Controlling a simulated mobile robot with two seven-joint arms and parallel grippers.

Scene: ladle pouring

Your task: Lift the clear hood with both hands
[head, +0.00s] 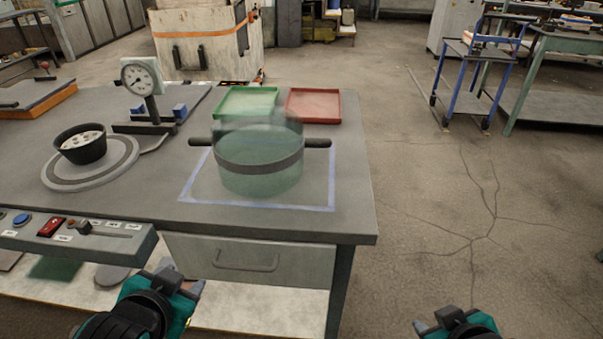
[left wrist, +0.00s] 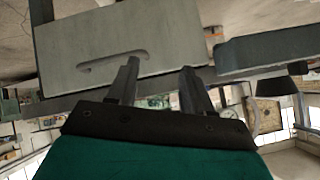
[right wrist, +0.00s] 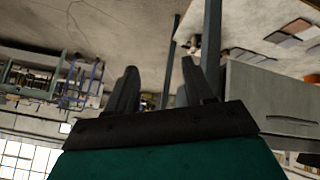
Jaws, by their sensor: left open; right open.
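The clear hood (head: 260,165) is a see-through greenish cylinder with a dark band around it. A dark handle sticks out on its left (head: 200,142) and another on its right (head: 317,143). It stands upright on the table inside a blue-lined square (head: 215,203). My left gripper (head: 180,283) is open and empty in front of the table, below the drawer's left side. My right gripper (head: 432,324) is open and empty, low at the right, beyond the table's right edge. In the wrist views the left fingers (left wrist: 158,85) and the right fingers (right wrist: 157,88) are apart with nothing between them.
Behind the hood lie a green tray (head: 247,117) and a red tray (head: 338,107). To its left are a dial gauge on a stand (head: 141,77) and a black pot (head: 80,145) on a round plate. A control panel (head: 90,243) sits at the front left.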

